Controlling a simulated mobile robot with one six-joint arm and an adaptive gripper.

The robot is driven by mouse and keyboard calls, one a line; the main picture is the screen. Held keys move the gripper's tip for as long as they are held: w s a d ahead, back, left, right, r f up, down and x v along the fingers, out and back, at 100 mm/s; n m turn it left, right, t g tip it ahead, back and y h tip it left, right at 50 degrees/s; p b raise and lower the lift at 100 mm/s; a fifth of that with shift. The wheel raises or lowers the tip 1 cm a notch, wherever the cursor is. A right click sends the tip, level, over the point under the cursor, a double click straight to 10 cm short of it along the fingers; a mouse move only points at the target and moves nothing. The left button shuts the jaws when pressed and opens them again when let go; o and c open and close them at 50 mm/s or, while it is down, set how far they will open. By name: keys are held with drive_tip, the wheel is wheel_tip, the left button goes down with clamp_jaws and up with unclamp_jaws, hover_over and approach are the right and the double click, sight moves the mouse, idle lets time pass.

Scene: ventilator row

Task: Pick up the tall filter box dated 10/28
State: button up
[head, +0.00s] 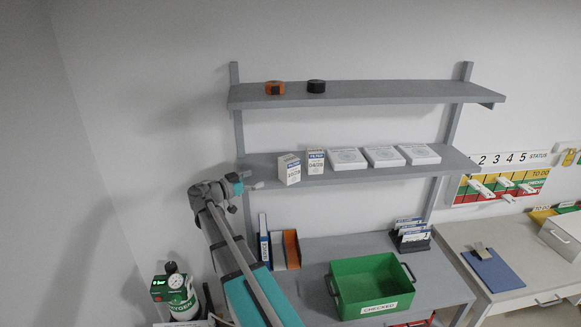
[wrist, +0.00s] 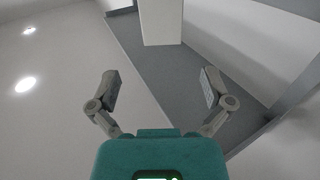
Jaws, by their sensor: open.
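The tall filter box dated 10/28 (head: 289,170) stands upright at the left end of the middle shelf (head: 400,174) in the head view. It is white with a blue label. A second filter box (head: 316,161), dated 04/28, stands just right of it. My gripper (head: 254,185) is left of the dated 10/28 box, apart from it. In the wrist view my gripper (wrist: 159,90) is open and empty, its two fingers spread wide. A pale box (wrist: 161,22) stands beyond the fingers at the top, roughly centred between them; its label does not show there.
Several flat white boxes (head: 384,156) lie right on the same shelf. The upper shelf (head: 400,91) holds an orange roll (head: 274,88) and a black roll (head: 316,86). Below are a green bin (head: 347,307) marked CHECKED and binders (head: 291,248). Shelf uprights (head: 235,75) stand close by.

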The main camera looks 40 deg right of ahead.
sight(283, 170)
idle(0.3)
drive_tip(key=shift+s+d, duration=0.15)
drive_tip(key=shift+d, duration=2)
drive_tip(key=shift+s+d, duration=0.15)
drive_tip(key=shift+d, duration=1.95)
drive_tip(key=shift+d, duration=0.1)
drive_tip(key=shift+s+d+f, duration=0.1)
drive_tip(key=shift+d, duration=1.2)
drive_tip(key=shift+d+f, duration=0.1)
drive_tip(key=shift+d, duration=1.15)
drive_tip(key=c, duration=0.9)
